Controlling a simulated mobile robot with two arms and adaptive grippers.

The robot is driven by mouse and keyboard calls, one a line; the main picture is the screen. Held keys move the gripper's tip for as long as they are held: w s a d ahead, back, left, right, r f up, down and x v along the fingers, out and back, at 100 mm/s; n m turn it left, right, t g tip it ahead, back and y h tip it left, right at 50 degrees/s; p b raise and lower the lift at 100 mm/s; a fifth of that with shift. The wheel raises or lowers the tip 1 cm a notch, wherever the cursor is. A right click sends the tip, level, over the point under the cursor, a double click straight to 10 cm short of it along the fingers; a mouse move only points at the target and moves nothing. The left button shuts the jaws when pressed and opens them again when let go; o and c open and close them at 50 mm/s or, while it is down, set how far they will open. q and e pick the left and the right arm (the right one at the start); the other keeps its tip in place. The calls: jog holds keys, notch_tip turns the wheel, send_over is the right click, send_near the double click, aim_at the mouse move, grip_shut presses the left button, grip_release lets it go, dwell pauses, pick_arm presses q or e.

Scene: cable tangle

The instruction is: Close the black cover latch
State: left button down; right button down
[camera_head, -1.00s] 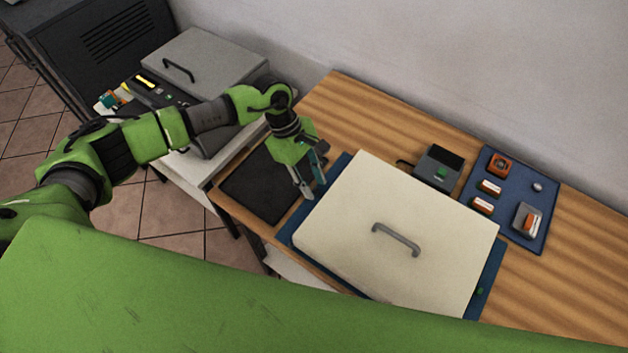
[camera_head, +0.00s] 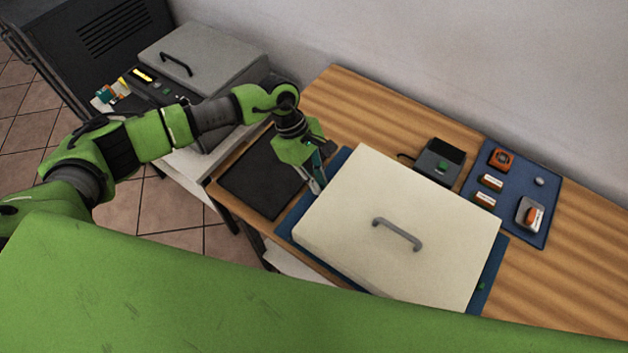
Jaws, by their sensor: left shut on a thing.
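A large cream cover (camera_head: 360,210) with a grey handle (camera_head: 397,234) lies flat over a blue base (camera_head: 290,219) on the wooden table. My left gripper (camera_head: 317,184) points down at the cover's upper left edge. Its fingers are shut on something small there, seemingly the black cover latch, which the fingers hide. I cannot tell how the latch stands. My right gripper is not in view.
A black mat (camera_head: 262,178) lies left of the cover. A small dark device (camera_head: 437,160) stands behind it. A blue mat (camera_head: 510,190) with several small parts lies at the right. A grey-lidded box (camera_head: 205,57) stands on the side table.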

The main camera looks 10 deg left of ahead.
pick_arm(q)
jog(key=shift+d, duration=0.15)
jog(key=c, duration=2.1)
grip_release()
jog(key=v, duration=1.2)
